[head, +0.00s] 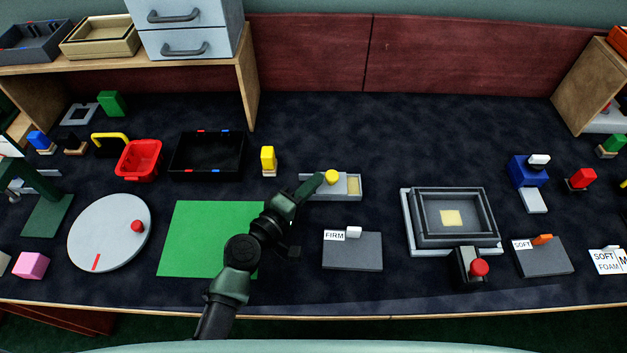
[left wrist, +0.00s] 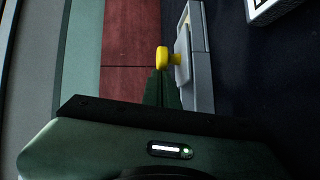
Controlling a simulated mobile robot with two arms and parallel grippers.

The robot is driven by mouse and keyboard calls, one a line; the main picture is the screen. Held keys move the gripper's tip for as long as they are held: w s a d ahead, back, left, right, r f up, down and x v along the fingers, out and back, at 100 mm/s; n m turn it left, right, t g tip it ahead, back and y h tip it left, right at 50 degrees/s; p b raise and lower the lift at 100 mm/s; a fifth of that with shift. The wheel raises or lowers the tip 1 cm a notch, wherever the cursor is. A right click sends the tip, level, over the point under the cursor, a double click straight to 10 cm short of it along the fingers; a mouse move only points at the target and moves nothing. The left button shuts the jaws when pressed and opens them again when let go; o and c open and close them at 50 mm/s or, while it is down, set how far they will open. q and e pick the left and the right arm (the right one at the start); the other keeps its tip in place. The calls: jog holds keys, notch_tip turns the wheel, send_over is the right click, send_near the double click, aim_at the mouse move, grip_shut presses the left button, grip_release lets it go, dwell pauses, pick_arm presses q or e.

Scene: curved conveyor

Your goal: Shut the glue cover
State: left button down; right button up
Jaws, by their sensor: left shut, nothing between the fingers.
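The glue tray (head: 358,196) is a small grey box in the middle of the table. Its light grey cover (head: 340,189) with a round yellow knob (head: 332,177) lies over the left and middle part, and a pale yellow patch (head: 353,186) shows uncovered at the right end. My left gripper (head: 319,180) is shut and empty, its tips right at the left side of the knob. In the left wrist view, the knob (left wrist: 162,58) is just beyond the fingertips (left wrist: 161,76), beside the cover (left wrist: 182,59). I cannot tell whether they touch. My right gripper is not in view.
A yellow-handled block (head: 268,160) stands left of the glue tray. The FIRM pad (head: 352,253) lies in front, and a grey square frame (head: 496,246) is to the right. A green mat (head: 190,240) lies under my left arm. The table behind the tray is clear.

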aim_at(336, 179)
pick_arm(q)
jog(key=shift+d, duration=2.15)
jog(key=shift+s+r, duration=0.1)
